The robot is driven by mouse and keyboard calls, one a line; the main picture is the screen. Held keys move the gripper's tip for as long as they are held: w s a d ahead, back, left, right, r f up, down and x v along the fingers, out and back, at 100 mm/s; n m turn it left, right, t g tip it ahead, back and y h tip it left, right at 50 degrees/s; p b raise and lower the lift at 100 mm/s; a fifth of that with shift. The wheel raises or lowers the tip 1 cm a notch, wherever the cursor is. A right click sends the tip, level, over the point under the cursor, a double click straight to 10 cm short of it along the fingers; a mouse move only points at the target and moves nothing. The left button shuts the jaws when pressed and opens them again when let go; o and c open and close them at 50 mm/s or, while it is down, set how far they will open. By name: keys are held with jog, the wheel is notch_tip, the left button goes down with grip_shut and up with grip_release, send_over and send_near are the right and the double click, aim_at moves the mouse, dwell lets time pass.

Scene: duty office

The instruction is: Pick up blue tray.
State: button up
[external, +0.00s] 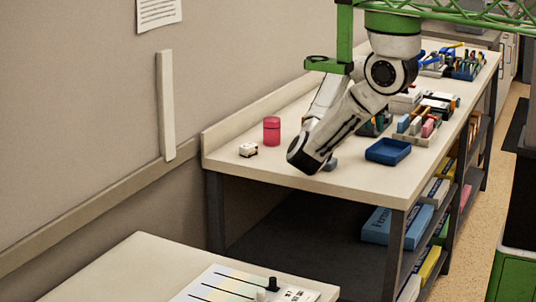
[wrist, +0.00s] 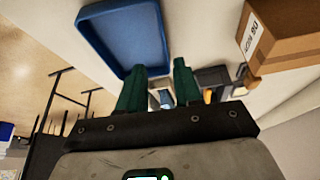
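The blue tray (external: 388,151) is a shallow, empty rectangular tray lying flat near the front edge of the workbench. In the external view it is just right of my lowered arm. In the wrist view the blue tray (wrist: 122,32) fills the upper left, beyond my left finger. My gripper (wrist: 160,67) shows there as two dark green fingers set apart, with nothing held between them. The left finger overlaps the tray's near edge in the picture; I cannot tell if it touches. In the external view my arm mostly hides the gripper.
The bench (external: 221,156) also holds a pink canister (external: 271,130) and a small white block (external: 248,149) left of my arm. An organiser with erasers (external: 418,128) stands close behind the tray. A cardboard box (wrist: 280,40) is at right in the wrist view.

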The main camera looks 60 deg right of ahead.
aim_at(374, 144)
jog(key=shift+w+p+x, duration=0.1)
jog(key=shift+w+x, duration=0.05)
jog(key=shift+x, duration=1.1)
jog(key=shift+w+p+x, duration=0.15)
jog(key=shift+w+x, duration=0.05)
jog(key=shift+x, duration=1.1)
jog(key=shift+w+p+x, duration=0.1)
jog(key=shift+w+x, duration=0.05)
jog(key=shift+x, duration=1.1)
jog(key=shift+d, duration=0.15)
jog(key=shift+c, duration=0.4)
grip_shut()
